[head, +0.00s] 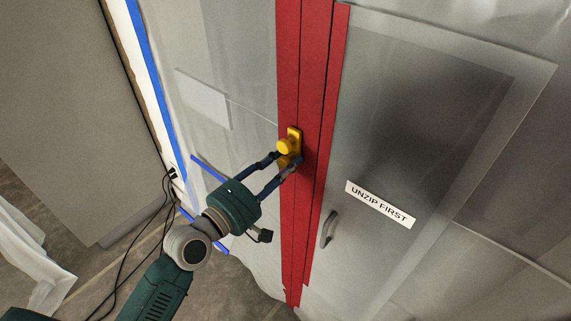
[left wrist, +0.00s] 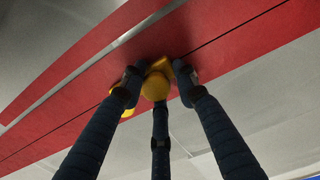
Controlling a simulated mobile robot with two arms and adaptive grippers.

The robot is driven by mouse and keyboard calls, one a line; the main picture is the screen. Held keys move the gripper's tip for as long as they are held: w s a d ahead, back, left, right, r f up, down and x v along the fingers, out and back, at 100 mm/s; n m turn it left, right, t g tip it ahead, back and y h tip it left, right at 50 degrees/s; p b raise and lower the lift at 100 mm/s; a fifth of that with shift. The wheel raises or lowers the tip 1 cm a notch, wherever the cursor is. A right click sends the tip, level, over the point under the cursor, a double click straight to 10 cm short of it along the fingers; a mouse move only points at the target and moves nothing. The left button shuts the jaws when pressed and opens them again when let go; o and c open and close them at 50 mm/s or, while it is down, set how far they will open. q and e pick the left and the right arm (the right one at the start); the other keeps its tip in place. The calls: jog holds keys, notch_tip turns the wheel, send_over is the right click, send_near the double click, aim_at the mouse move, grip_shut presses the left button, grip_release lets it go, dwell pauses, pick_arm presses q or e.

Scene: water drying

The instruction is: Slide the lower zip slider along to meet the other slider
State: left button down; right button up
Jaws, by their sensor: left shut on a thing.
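A red zip strip (head: 313,110) with a thin dark seam runs down the plastic sheeting. A yellow slider with a round knob (head: 283,146) sits on the strip at about mid-height in the head view. The knob also shows in the left wrist view (left wrist: 155,87), with more yellow on both sides of it. I cannot tell whether this yellow belongs to one slider or to two close together. My left gripper (head: 284,160) is shut on the yellow slider, its fingers on either side of the knob. Its fingertips partly hide the yellow body. My right gripper is not in view.
A door with a handle (head: 328,229) and an "UNZIP FIRST" sign (head: 380,204) shows right of the strip. Blue tape (head: 146,50) edges the sheeting at the left. Dark cables (head: 133,265) hang near the floor, and bunched plastic (head: 35,262) lies at the lower left.

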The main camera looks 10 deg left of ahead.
pick_arm(q)
jog(key=c, duration=1.5)
grip_release()
jog(key=shift+o, duration=0.2)
jog(key=shift+s, duration=0.1)
jog(key=shift+s+a+f, duration=0.1)
jog(key=shift+s+a, duration=0.15)
jog(key=shift+s, duration=0.05)
jog(key=v, duration=1.1)
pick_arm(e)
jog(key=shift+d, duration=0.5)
